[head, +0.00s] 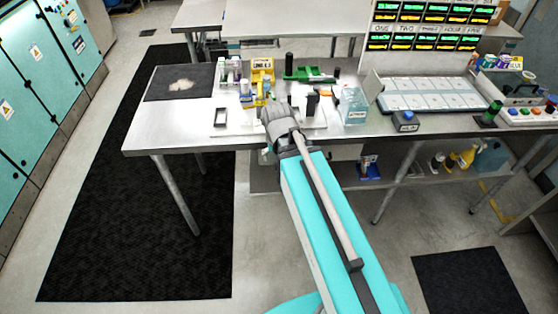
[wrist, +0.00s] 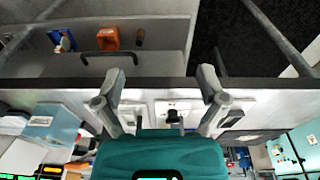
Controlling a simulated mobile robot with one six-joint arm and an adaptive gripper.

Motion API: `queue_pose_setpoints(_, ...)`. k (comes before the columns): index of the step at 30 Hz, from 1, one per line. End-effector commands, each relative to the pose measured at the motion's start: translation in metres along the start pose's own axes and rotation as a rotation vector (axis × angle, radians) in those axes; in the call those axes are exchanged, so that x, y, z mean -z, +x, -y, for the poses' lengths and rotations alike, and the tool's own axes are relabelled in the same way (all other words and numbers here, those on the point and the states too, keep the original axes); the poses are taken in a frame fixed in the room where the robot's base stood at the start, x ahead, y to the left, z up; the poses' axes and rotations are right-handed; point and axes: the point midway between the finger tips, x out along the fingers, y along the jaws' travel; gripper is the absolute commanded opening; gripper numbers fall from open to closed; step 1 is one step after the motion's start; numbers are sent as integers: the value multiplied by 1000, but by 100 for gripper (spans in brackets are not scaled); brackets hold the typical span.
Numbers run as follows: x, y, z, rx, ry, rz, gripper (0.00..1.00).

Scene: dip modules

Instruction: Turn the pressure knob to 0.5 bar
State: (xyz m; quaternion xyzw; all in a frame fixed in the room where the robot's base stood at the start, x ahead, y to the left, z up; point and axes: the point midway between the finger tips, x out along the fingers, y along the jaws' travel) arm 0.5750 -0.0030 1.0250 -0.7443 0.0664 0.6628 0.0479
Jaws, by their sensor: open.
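My gripper (wrist: 160,80) is open in the wrist view, its two grey fingers spread apart with nothing held between them. In the head view my gripper (head: 277,124) is at the front edge of the steel bench, and its fingers are hard to make out. White plates (wrist: 177,105) lie on the bench beyond the fingers in the wrist view. A small black part (wrist: 174,116) shows on one plate, between the fingers and apart from them. I cannot tell whether it is the pressure knob. No knob scale or reading is legible.
The steel bench (head: 180,132) carries a pale blue box (head: 354,106), a yellow holder (head: 262,70), a green stand (head: 305,73) and a dark mat (head: 157,88). A white tray (head: 425,92) stands at the right. A lower shelf (wrist: 170,60) holds an orange item (wrist: 108,38).

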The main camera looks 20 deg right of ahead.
Motion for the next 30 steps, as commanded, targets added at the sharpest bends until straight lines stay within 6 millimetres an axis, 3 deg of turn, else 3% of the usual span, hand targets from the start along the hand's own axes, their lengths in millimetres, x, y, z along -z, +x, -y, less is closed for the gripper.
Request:
queue_pose_setpoints(9,-25,-6,-1,52,-56,76,91)
queue_pose_setpoints(23,-28,-6,-1,56,-69,86,91)
queue_pose_setpoints(30,-36,-7,-4,25,-160,116,91)
